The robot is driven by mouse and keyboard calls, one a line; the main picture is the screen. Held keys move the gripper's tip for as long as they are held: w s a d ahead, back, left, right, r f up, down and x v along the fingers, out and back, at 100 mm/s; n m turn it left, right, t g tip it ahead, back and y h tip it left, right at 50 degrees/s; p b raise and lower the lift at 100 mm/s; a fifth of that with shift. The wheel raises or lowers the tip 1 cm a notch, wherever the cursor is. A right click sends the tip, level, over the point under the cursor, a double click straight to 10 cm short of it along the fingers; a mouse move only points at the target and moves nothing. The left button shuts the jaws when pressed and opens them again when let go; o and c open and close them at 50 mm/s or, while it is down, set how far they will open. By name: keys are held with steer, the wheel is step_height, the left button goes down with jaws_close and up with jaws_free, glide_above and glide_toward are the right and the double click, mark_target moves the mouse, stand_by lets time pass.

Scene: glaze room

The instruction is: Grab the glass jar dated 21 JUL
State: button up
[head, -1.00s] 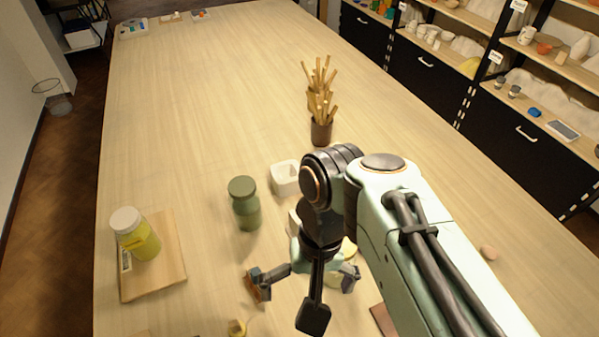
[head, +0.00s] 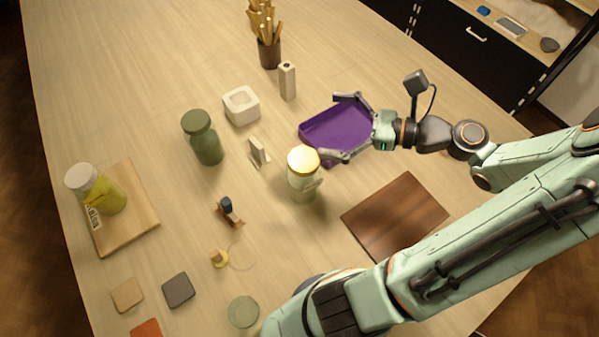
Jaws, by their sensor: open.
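A jar with a white lid and yellow-green contents (head: 108,197) stands at the left on a wooden board (head: 139,215). A pale label shows low on its left, its writing too small to read surely. A pale jar with a yellow lid (head: 302,184) stands near the middle, with a light label on its right side, unreadable. A dark green jar (head: 207,145) stands between them, further back; I see no date on it. My gripper (head: 338,127) is open and empty over the purple tray (head: 312,133), fingers pointing left, behind and right of the yellow-lidded jar.
A white square bowl (head: 241,107), a small upright block (head: 287,80) and a pot of sticks (head: 269,53) stand at the back. A small grey-white stand (head: 258,152) and a dark-topped tool (head: 228,209) lie between the jars. A brown board (head: 395,217) lies right. Flat tiles (head: 178,290) lie in front.

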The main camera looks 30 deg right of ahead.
mark_target(317, 165)
step_height(317, 165, down, 16)
steer(key=d+m+t+h, duration=0.1)
steer(key=d+m+t, duration=0.1)
steer(key=t, duration=0.1)
steer(key=x, duration=0.5)
steer(key=shift+w+a, duration=0.15)
steer(key=shift+a, duration=0.1)
steer(key=shift+r, duration=0.1)
steer(key=c, duration=1.3)
